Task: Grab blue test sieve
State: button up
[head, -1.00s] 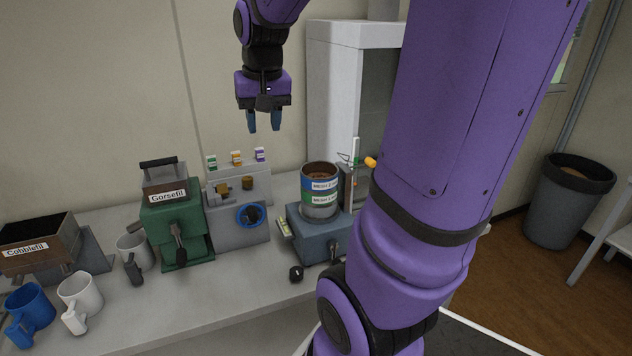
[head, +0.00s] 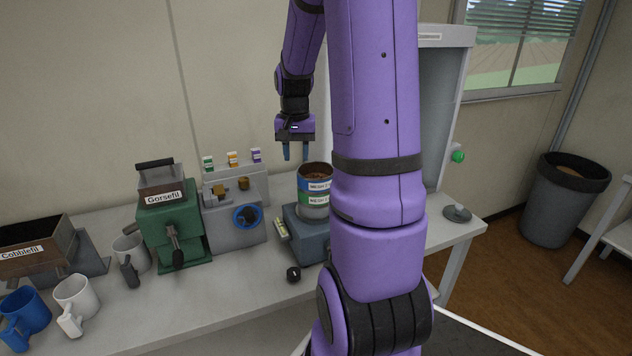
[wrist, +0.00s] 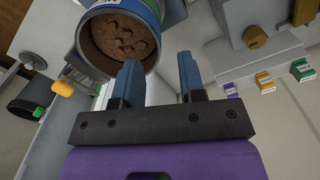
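The blue test sieve (head: 312,184) has a blue band and a white label. It is the top of a stack, above a green-banded sieve (head: 313,199), on the grey-blue shaker (head: 309,236). My arm hides the right side of the stack in the head view. The sieve's round rim shows at the top of the wrist view (wrist: 88,30), with brown clumped soil inside. My gripper (head: 296,152) is open and empty, pointing down just above and slightly left of the sieve in the head view. In the wrist view its fingers (wrist: 160,68) are apart, with the left one overlapping the rim; contact cannot be told.
A green Gorsefil machine (head: 165,235) and a grey device with a blue ring (head: 235,225) stand left of the shaker. Several mugs and a Cobblefil hopper (head: 35,245) are farther left. A cabinet (head: 447,100) stands behind my arm.

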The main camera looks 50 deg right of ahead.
aim_at(298, 170)
jog(key=shift+s+d+f, duration=0.1)
jog(key=shift+f, duration=2.6)
grip_shut()
